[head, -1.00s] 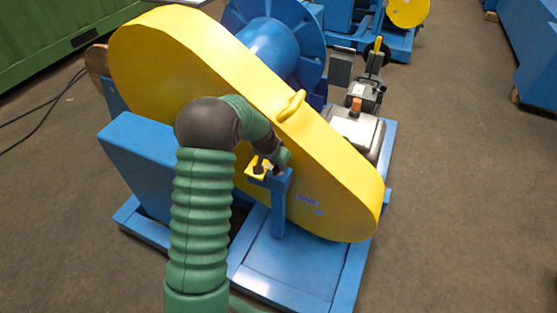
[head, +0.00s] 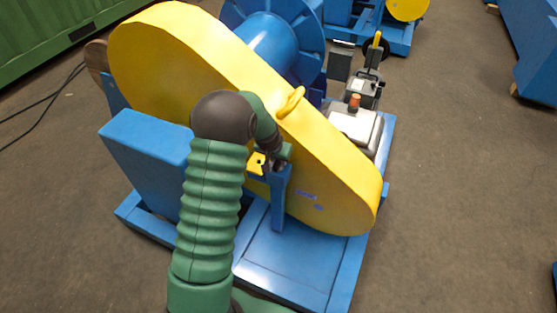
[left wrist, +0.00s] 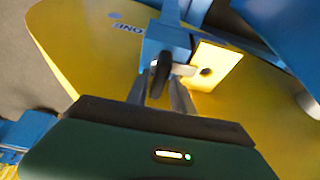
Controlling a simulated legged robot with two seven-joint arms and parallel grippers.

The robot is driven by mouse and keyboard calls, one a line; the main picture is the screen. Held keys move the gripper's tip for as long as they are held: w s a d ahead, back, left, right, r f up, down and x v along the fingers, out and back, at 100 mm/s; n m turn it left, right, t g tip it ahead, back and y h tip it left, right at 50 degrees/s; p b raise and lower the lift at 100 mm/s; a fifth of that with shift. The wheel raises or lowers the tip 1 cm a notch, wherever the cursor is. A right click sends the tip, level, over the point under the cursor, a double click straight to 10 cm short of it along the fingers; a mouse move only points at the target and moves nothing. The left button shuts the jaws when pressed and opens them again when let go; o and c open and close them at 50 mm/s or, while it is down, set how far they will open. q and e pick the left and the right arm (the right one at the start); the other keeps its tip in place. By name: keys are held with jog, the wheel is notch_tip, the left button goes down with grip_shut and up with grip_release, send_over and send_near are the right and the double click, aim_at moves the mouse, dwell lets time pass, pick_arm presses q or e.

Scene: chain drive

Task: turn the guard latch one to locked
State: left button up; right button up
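The yellow chain guard (head: 335,180) stands on a blue frame, with a blue post (head: 279,200) in front of it. A yellow tab (head: 257,163) with a hole sits by the post top; it also shows in the left wrist view (left wrist: 212,67). A black latch handle (left wrist: 161,74) sticks out from the blue block at the post top. My left gripper (left wrist: 163,88) is at the latch, its two grey fingers apart, one on each side of the handle. I cannot tell whether they touch it. In the head view my left gripper (head: 279,160) is partly hidden by my arm. My right gripper is not seen.
A yellow handle (head: 291,102) stands up from the guard's top edge near my forearm. A blue box (head: 145,150) is left of my arm. A grey motor box (head: 355,128) with a red-orange button is behind the guard.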

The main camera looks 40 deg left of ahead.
pick_arm(q)
jog(key=shift+o, duration=0.7)
jog(key=shift+s+f, duration=0.1)
jog(key=p+v, duration=0.3)
jog(key=v, duration=1.3)
jog(key=shift+r+p, duration=0.3)
jog(key=shift+r, duration=0.05)
jog(key=shift+d, duration=0.1)
